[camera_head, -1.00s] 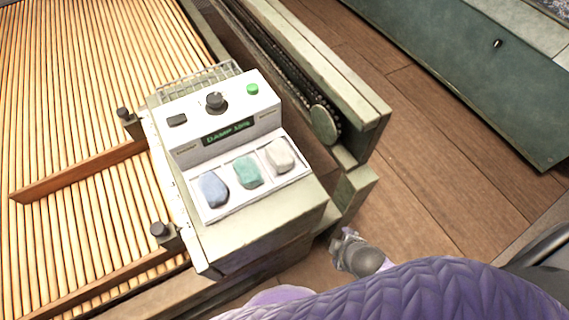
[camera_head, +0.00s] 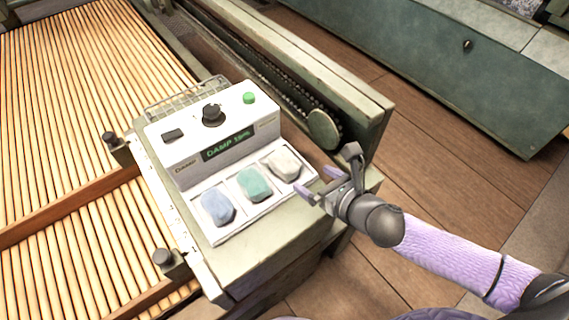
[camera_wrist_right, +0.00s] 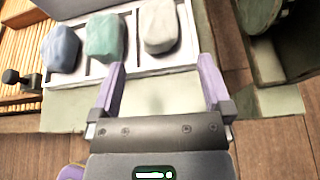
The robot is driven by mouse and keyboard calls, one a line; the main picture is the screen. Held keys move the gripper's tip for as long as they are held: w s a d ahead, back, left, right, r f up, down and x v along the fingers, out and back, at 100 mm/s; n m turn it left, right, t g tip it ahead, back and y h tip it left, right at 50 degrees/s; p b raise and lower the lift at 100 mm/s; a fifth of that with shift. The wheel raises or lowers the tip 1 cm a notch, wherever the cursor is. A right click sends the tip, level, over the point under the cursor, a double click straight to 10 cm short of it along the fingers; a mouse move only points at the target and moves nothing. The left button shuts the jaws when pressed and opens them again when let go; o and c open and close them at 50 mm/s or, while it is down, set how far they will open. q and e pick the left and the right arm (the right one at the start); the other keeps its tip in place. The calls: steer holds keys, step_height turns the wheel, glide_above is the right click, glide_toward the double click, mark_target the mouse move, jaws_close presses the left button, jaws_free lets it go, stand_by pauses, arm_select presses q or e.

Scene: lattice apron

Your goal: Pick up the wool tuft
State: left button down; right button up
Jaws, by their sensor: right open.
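Three wool-like tufts lie in a white three-compartment tray (camera_head: 212,238) on the front of a control box: a blue one (camera_head: 217,206) at left, a green one (camera_head: 254,184) in the middle, and a cream one (camera_head: 283,164) at right. My right gripper (camera_head: 315,182) is open and empty, just to the right of the tray, nearest the cream tuft. In the right wrist view, its fingers (camera_wrist_right: 162,66) point toward the tray, with the cream tuft (camera_wrist_right: 160,27) ahead between them, apart from both. My left gripper is not in view.
The control box (camera_head: 215,140) carries a black knob (camera_head: 212,114), a green button (camera_head: 249,98) and a lit display. Wooden slats (camera_head: 70,80) stretch to the left, with a dark peg (camera_head: 163,257) near the tray. A green frame with a chain runs behind at right.

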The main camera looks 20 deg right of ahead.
mark_target(291, 165)
steer(key=shift+n, duration=0.6)
steer(key=b+x, duration=0.5)
steer(key=x, duration=0.5)
steer(key=shift+s+a+f, duration=0.1)
steer(key=shift+s+f, duration=0.05)
steer(key=shift+r, duration=0.2)
